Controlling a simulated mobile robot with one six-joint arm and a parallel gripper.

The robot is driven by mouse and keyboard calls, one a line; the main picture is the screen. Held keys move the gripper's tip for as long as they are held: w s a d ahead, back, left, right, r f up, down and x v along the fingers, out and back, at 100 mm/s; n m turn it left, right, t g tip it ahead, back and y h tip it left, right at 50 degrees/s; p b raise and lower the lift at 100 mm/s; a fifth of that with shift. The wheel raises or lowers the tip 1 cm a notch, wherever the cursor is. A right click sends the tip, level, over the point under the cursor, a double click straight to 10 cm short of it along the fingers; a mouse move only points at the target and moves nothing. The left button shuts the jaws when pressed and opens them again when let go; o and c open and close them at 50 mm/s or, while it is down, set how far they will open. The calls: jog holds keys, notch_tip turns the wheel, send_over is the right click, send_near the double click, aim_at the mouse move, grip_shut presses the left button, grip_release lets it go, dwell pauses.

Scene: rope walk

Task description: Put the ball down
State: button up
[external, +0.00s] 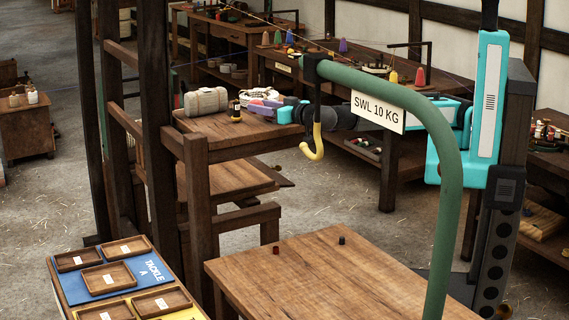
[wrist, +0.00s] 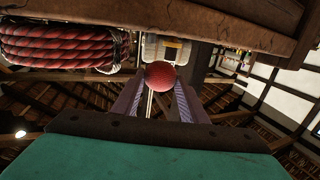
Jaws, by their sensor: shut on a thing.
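The red ball (wrist: 160,75) sits between the tips of my gripper's two purple-grey fingers in the wrist view. My gripper (wrist: 159,92) is shut on it. In the external view my gripper (external: 262,107) reaches left from the teal arm, low over the far end of a wooden bench (external: 222,128). The ball is not clear in that view. I cannot tell whether it touches the bench.
A red rope coil (wrist: 62,45) fills the wrist view's upper left. A green davit (external: 420,110) with a yellow hook (external: 315,145) stands in front. The near table (external: 320,275) is mostly clear.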

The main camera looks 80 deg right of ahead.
aim_at(263, 127)
jog(key=shift+f+p, duration=0.65)
jog(key=shift+f, duration=1.2)
jog(key=shift+f+b, duration=0.2)
jog(key=shift+b, duration=0.1)
jog(key=o, duration=0.8)
jog(key=shift+c, duration=0.2)
jog(key=shift+r+p, duration=0.3)
jog(key=shift+p, duration=0.1)
jog(key=b+v, duration=0.5)
jog(key=v, duration=0.7)
